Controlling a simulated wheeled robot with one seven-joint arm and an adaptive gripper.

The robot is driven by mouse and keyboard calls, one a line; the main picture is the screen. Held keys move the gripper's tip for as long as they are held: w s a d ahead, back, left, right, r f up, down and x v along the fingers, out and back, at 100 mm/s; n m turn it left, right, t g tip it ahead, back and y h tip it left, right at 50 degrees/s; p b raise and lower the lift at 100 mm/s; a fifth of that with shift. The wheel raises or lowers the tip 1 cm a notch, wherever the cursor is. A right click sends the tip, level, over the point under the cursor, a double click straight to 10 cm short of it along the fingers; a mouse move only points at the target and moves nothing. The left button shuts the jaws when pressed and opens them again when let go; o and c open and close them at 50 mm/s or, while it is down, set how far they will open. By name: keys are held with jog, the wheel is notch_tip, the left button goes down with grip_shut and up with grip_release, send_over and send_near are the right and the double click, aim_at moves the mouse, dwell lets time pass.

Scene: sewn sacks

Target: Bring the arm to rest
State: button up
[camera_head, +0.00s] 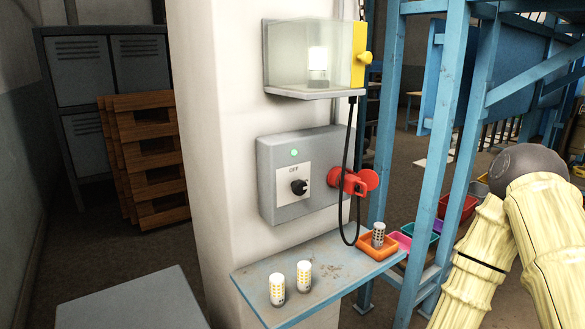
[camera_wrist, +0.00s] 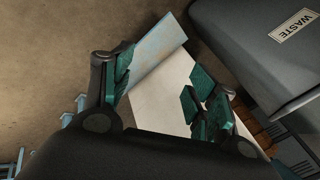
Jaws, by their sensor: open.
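My arm (camera_head: 520,235), in pale yellow ribbed covers with a dark grey joint, is folded at the right side of the head view. My gripper (camera_wrist: 163,86) is outside the head view. In the wrist view its dark fingers with teal pads stand apart, open, with nothing between them. Beyond the fingers are a white surface (camera_wrist: 160,102) and a pale blue-grey panel (camera_wrist: 158,52), both clear of the pads as far as I can tell.
A white pillar (camera_head: 215,150) carries a grey switch box (camera_head: 275,205), a clear-fronted case (camera_head: 290,60) and a blue shelf (camera_head: 320,285) with two yellow-patterned cylinders. Blue steel framing (camera_head: 430,150) stands close left of my arm. A grey WASTE bin (camera_wrist: 255,60) shows in the wrist view.

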jog(key=s+d+f+n+g+h, duration=0.1)
jog(key=s+d+f, duration=0.1)
jog(key=s, duration=0.4)
jog(key=s+d+f+n+g+h+p, duration=0.1)
jog(key=s+d+f+g, duration=0.1)
jog(key=s+d, duration=0.3)
jog(key=s+d+f+n+g+h, duration=0.1)
jog(key=s+d+f, duration=0.3)
jog(key=s, duration=0.3)
jog(key=shift+f+n+h+p, duration=0.2)
jog(key=shift+n+h+p, duration=0.2)
